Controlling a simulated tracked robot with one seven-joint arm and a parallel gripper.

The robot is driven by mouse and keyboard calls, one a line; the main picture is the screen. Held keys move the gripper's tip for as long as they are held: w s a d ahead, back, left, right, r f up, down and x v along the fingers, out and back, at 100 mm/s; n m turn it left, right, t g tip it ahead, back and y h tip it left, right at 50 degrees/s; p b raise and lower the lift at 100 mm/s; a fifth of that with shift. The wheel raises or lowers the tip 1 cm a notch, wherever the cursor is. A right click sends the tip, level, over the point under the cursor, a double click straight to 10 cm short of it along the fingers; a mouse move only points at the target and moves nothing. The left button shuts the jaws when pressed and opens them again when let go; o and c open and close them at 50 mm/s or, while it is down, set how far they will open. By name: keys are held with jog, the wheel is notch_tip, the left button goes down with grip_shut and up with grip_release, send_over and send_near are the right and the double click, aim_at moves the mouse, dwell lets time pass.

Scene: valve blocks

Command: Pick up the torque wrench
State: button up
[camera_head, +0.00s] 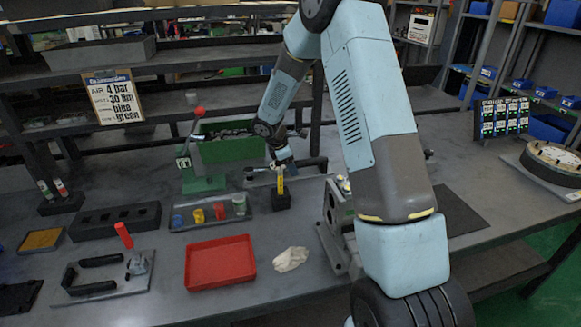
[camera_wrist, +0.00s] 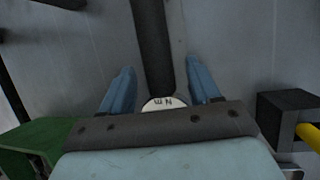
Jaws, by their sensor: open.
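The torque wrench (camera_wrist: 153,45) is a dark bar with a round white dial marked "N m". In the wrist view it runs up from the dial, between the two blue fingers of my gripper (camera_wrist: 160,70). The fingers are open, one on each side of the bar, with gaps between. I cannot tell how far above the bar they are. In the head view my gripper (camera_head: 284,160) points down over the middle of the bench, and the wrench (camera_head: 308,164) shows as a dark bar beside it, partly hidden by the gripper.
A black block with a yellow-handled tool (camera_head: 280,185) stands close to my gripper, also at the right in the wrist view (camera_wrist: 288,115). A green press (camera_head: 200,178) stands to the left. A red tray (camera_head: 220,262) and a pale cloth (camera_head: 291,259) lie in front.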

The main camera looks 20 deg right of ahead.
jog(key=shift+w+d+f, duration=0.1)
jog(key=shift+d+f, duration=0.1)
jog(key=shift+f, duration=0.3)
jog(key=shift+c, duration=0.2)
grip_shut()
